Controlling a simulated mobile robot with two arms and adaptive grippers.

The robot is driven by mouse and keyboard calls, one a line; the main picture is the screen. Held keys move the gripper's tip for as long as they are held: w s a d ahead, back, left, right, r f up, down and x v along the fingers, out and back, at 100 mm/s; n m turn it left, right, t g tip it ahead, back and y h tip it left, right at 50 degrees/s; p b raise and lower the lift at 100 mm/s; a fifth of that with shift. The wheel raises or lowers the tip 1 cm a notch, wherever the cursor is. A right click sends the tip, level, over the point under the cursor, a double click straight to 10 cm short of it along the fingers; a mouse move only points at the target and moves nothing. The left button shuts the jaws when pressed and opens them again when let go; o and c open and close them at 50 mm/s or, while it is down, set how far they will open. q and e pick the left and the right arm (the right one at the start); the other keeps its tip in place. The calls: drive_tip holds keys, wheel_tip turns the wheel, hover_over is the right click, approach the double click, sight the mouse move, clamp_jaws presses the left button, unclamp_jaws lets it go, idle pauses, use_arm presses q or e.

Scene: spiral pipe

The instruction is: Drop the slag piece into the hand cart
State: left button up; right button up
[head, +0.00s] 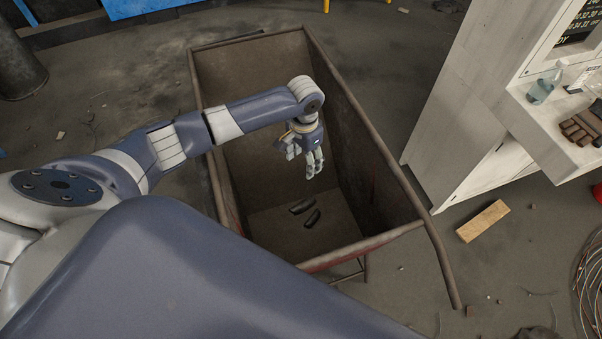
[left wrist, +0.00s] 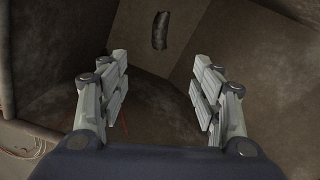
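The hand cart (head: 375,165) is a deep, rusty brown metal bin with a pipe rim and a handle at its near right. My left gripper (head: 314,172) hangs inside its opening, fingers pointing down. In the left wrist view the fingers (left wrist: 160,92) are spread wide with nothing between them. Two small dark elongated shapes show low in the cart, below the fingers: one slag piece (head: 302,206) and a second dark shape (head: 312,218), which may be another piece or a shadow. The left wrist view shows one dark piece (left wrist: 160,30) beyond the fingertips. My right gripper is not in view.
A pale cabinet (head: 455,130) with a counter stands to the right; a bottle (head: 544,87) and several brown rods (head: 581,127) are on it. A wooden block (head: 482,221) and a cable coil (head: 590,285) lie on the floor. A dark cylinder (head: 18,65) stands at far left.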

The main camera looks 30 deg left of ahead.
use_arm(q)
wheel_tip(320, 180, up, 12)
idle(0.6)
drive_tip(key=shift+f, duration=0.1)
idle(0.4)
